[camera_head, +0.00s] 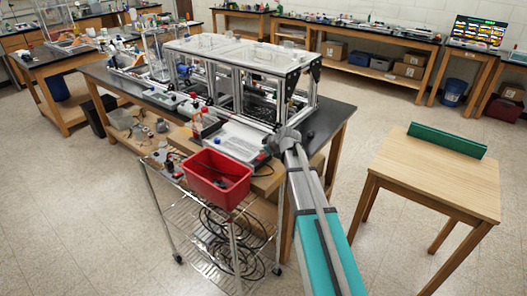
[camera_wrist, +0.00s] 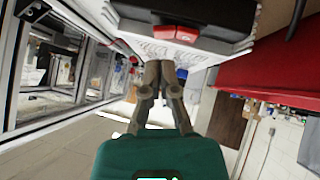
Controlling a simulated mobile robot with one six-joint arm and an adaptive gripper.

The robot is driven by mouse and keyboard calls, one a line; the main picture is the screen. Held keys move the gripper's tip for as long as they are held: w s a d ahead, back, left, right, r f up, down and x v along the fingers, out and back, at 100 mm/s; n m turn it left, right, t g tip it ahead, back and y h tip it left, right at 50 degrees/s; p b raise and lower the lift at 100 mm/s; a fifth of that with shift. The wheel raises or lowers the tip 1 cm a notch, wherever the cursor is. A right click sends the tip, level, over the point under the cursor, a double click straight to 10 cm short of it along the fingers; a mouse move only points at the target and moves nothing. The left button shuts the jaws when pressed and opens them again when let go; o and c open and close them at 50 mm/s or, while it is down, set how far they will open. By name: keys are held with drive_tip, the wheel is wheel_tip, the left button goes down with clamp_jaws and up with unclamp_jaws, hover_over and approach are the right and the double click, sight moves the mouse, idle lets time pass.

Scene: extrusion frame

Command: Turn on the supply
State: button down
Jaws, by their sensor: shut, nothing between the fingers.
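The supply appears to be the pale box (camera_head: 236,143) on the bench's near corner, in front of the extrusion frame. In the wrist view its pale face (camera_wrist: 130,22) fills the top, with a black part (camera_wrist: 195,10) and two red switches (camera_wrist: 164,32) (camera_wrist: 188,34) side by side. My gripper (camera_wrist: 163,66) is shut and empty, its fingertips just below the switches in the picture. I cannot tell whether they touch the box. In the head view my gripper (camera_head: 272,146) is small and partly hidden at the arm's end, beside the box. The switch positions are unclear.
The extrusion frame (camera_head: 240,55) with clear panels stands right behind the box. A red bin (camera_head: 215,178) sits on a wire cart (camera_head: 225,240) in front. A wooden table (camera_head: 440,175) with a green object is at right, with open floor between.

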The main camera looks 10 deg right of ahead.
drive_tip(key=shift+w+d+f+b, duration=0.1)
drive_tip(key=shift+f+b, duration=0.2)
drive_tip(key=shift+f, duration=0.15)
drive_tip(key=shift+w+d+f+b, duration=0.1)
drive_tip(key=shift+f+b, duration=0.2)
drive_tip(key=shift+f, duration=0.1)
drive_tip(key=shift+a, duration=0.2)
